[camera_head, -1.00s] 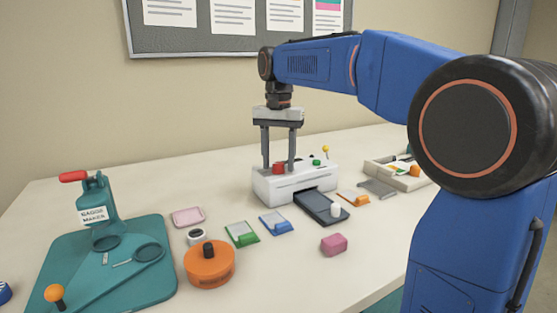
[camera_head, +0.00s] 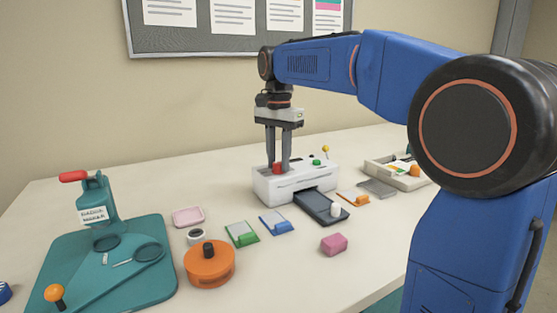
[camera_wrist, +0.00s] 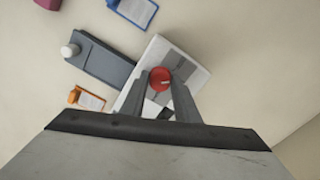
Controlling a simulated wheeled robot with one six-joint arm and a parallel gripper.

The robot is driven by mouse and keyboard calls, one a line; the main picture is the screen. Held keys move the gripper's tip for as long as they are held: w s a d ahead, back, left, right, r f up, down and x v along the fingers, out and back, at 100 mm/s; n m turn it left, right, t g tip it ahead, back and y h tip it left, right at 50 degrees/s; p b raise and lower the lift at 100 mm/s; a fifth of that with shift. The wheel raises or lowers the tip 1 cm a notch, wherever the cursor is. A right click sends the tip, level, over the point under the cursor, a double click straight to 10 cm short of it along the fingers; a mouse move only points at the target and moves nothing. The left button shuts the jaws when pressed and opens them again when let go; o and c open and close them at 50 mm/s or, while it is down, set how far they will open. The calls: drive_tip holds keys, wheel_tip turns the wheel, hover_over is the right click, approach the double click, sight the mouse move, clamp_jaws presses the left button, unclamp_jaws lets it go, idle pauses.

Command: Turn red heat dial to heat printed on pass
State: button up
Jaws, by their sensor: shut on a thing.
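The white laminator (camera_head: 285,187) stands on the table in the middle of the head view, with a dark tray (camera_head: 318,206) out in front. Its red heat dial (camera_head: 277,168) is on top at the left. My gripper (camera_head: 278,167) points down and is shut on the dial, one finger on each side. In the wrist view the round red dial (camera_wrist: 160,79) sits between my fingertips. Passes lie on the table: green (camera_head: 242,234), blue (camera_head: 275,222) and orange (camera_head: 355,198). Their print is too small to read.
A green button (camera_head: 316,162) and a yellow-tipped lever (camera_head: 326,150) are on the laminator's right. A teal badge maker (camera_head: 100,250), an orange round tool (camera_head: 209,263), a pink block (camera_head: 334,243) and a pale bin (camera_head: 400,172) stand around.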

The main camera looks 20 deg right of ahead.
sight(278, 163)
drive_tip(key=m, duration=0.3)
drive_tip(key=shift+m, duration=2.3)
drive_tip(key=o, duration=1)
drive_tip(key=shift+o, duration=0.2)
wheel_tip(278, 163, up, 17)
drive_tip(key=shift+r, duration=0.2)
